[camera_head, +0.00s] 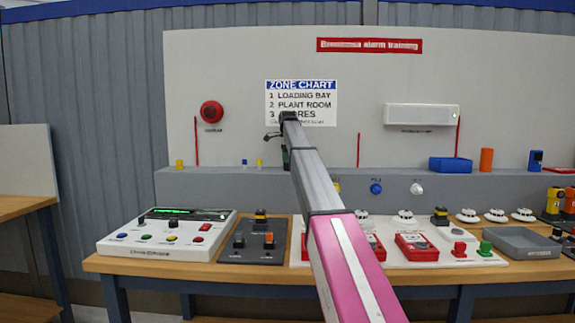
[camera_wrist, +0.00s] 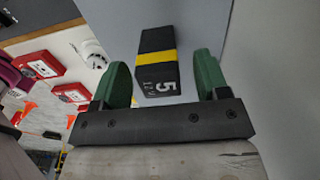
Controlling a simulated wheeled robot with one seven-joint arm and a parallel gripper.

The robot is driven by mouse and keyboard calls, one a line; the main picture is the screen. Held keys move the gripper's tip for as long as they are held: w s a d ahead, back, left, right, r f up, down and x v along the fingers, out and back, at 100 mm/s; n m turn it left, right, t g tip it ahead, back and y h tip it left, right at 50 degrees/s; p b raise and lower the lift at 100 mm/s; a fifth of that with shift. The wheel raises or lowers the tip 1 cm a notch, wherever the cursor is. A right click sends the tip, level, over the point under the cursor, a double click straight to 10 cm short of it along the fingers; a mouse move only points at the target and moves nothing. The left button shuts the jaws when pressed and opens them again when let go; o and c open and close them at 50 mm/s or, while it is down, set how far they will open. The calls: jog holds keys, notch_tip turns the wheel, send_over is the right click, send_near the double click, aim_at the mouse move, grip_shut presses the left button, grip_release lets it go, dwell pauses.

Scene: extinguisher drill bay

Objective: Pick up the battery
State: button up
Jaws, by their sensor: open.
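A black block with a yellow band and a white "5", which looks like the battery (camera_wrist: 158,78), shows in the wrist view against a plain grey surface. My gripper (camera_wrist: 161,62) is open, with one green finger on each side of the block. There appears to be a gap between the block and each finger, and the jaws are not closed on it. How far the block lies beyond the fingertips is hard to tell. In the head view my arm reaches toward the back panel and hides the block and most of the gripper.
The bench holds a white control panel (camera_head: 165,238), a dark switch box (camera_head: 250,243), red call points (camera_head: 416,246) and a grey tray (camera_head: 522,243).

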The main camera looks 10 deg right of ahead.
notch_tip(320, 180, down, 2)
jog(key=shift+f, duration=0.1)
jog(key=c, duration=1.2)
jog(key=shift+r, duration=0.2)
